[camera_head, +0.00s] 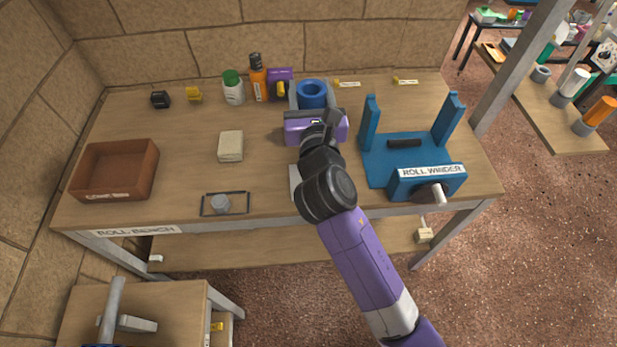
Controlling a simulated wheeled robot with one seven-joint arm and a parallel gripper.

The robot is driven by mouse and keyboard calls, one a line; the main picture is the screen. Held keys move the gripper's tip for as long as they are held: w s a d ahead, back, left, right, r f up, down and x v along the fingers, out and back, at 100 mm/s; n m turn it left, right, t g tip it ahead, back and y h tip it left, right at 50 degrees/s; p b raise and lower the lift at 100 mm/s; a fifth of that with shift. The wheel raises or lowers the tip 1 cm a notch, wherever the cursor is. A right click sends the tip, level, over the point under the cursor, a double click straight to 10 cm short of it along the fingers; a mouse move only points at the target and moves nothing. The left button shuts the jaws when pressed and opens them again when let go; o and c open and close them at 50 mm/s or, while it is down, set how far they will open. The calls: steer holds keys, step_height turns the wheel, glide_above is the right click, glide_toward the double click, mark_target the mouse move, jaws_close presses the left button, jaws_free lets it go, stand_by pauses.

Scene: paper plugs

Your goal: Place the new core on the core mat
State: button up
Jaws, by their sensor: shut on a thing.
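My gripper (312,97) is at the back of the roll bench, its grey fingers on either side of a thick blue hollow ring (312,88), which may be the new core. It is shut on this ring. I cannot tell whether the ring touches the bench top. No mat is clearly labelled as the core mat. A white patch (295,180) lies near the front edge, mostly hidden by my arm.
The blue roll winder (380,172) stands on the right of the bench. A brown open box (117,170) is at the left, and a beige block (230,146) is left of centre. Bottles (233,88) and small items line the back. Bare wood lies between box and block.

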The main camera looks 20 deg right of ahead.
steer(key=shift+w+a+r, duration=0.1)
steer(key=shift+w+a, duration=0.05)
steer(key=shift+a, duration=0.1)
step_height(320, 180, down, 19)
steer(key=b, duration=0.7)
steer(key=shift+f, duration=0.2)
steer(key=shift+f, duration=0.2)
steer(key=o, duration=1.4)
steer(key=shift+r, duration=0.1)
steer(key=shift+a, duration=0.1)
steer(key=b+v, duration=0.1)
steer(key=v, duration=1.1)
steer(key=shift+r, duration=0.1)
